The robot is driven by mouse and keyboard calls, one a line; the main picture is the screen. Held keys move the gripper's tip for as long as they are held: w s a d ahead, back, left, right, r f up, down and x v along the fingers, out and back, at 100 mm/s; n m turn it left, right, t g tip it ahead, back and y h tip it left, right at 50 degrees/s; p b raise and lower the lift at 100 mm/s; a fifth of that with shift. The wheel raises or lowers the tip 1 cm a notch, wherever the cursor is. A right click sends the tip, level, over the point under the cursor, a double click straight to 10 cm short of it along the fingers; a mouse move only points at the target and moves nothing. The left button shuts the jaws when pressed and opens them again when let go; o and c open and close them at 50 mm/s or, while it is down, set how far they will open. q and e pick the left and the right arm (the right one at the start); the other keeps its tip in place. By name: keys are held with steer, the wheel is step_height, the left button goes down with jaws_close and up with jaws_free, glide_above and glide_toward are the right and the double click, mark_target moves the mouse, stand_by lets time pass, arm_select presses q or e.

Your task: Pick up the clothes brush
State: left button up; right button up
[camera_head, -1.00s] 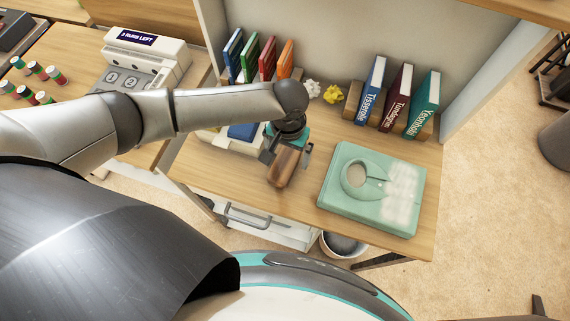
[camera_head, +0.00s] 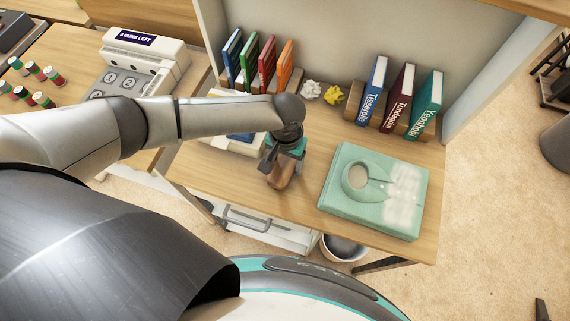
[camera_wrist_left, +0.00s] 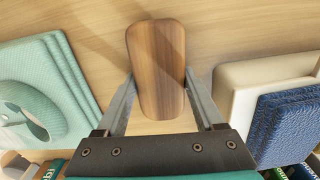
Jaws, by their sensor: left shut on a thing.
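The clothes brush (camera_head: 283,172) has a brown wooden back and shows just below my left gripper in the head view. In the left wrist view the brush (camera_wrist_left: 156,68) lies between the two fingers, wooden back towards the camera. My left gripper (camera_head: 276,168) is shut on the brush, a finger at each long side; it also fills the lower middle of the left wrist view (camera_wrist_left: 158,95). Whether the brush touches the desk I cannot tell. Its bristles are hidden. My right gripper is not in view.
A folded green shirt (camera_head: 337,205) lies right of the brush. A pale box with a blue top (camera_head: 240,137) is at the left. Books (camera_head: 402,97) and crumpled paper (camera_head: 333,94) stand or lie along the back. A bin (camera_head: 343,247) is below the front edge.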

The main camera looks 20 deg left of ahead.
mark_target(286, 162)
arm_select(q)
steer(key=c, duration=0.6)
step_height(286, 162, up, 20)
steer(key=p, duration=0.5)
